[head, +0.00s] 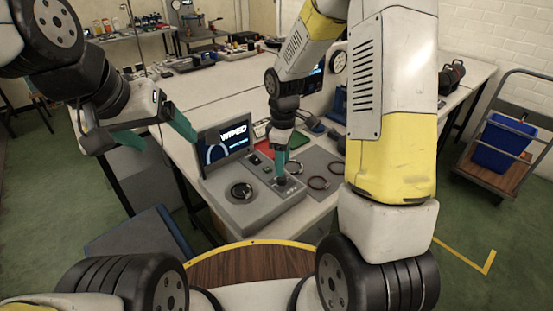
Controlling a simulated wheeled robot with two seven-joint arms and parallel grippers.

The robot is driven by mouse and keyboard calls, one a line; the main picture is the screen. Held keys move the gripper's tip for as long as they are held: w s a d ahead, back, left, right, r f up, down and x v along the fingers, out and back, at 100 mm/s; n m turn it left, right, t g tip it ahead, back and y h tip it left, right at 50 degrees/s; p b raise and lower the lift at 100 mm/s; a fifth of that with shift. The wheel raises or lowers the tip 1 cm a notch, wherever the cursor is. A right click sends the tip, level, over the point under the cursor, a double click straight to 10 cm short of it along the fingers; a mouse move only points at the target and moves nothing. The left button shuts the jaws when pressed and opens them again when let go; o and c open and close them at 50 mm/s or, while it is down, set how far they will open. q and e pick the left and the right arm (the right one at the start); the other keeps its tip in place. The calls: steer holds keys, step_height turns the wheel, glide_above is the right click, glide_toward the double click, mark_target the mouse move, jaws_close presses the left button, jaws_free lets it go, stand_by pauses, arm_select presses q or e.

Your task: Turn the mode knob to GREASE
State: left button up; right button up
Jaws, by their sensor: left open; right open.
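The grey console (262,207) stands at the near edge of the white table. A round dark dial (241,190) sits on its left part. A small control (287,182) sits at its right front, largely hidden by my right gripper (282,171). The labels are too small to read, so I cannot tell which one is the mode knob. My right gripper is open and points down at that control; whether it touches is unclear. My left gripper (178,128) is open and empty, left of the screen. The console's screen (224,143) reads "WIPED".
A grey mat with dark rings (318,182) lies right of the console. Red and green items (299,139) lie behind it. A blue bin on a cart (503,136) stands far right. The table's left and rear surface (200,85) is mostly clear.

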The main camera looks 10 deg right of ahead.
mark_target(282, 180)
step_height(282, 180, down, 5)
steer(key=shift+f, duration=0.2)
jaws_close()
